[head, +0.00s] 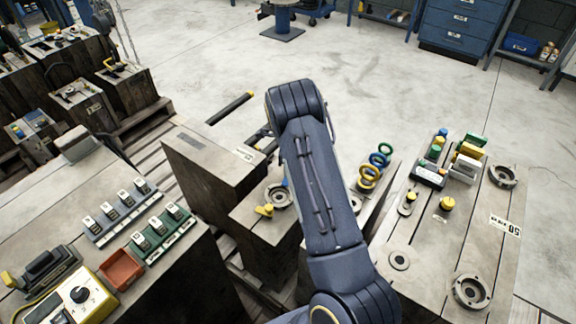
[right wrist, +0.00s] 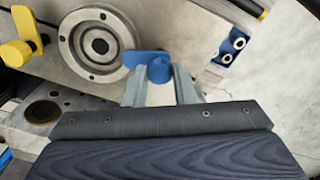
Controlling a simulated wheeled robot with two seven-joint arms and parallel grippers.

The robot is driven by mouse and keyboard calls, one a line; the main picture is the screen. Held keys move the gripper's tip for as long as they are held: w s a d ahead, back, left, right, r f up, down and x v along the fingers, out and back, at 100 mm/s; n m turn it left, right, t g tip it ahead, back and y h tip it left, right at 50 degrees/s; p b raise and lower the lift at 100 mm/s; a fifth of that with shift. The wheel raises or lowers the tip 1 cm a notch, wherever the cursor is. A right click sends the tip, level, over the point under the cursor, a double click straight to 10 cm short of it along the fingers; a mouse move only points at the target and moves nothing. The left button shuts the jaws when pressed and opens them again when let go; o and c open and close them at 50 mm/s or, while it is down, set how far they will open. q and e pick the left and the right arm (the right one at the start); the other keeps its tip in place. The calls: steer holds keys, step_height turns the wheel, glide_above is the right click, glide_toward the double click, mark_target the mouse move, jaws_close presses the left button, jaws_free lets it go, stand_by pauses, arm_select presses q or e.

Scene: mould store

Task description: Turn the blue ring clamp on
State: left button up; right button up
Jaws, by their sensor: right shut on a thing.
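The blue ring clamp (right wrist: 148,60) is in the right wrist view, a rounded knob with a flat tab reaching left towards a grey metal ring (right wrist: 92,45). My right gripper (right wrist: 159,74) has its two fingers on either side of the knob, shut on it. The tab's end lies close to the ring's rim; I cannot tell whether it touches. In the head view my right arm hides the gripper and most of the clamp; a sliver of blue shows beside the ring (head: 279,197). My left gripper is not in view.
A yellow clamp (right wrist: 22,48) stands left of the ring; it also shows in the head view (head: 264,210). Coloured eye rings (head: 370,174) stand to the right of my arm. A block with rings and knobs (head: 430,245) is at right, a bench with switches (head: 130,215) at left.

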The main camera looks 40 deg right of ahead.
steer(key=shift+m, duration=0.4)
steer(key=o, duration=1)
steer(key=shift+r+p, duration=0.3)
steer(key=shift+r, duration=3.6)
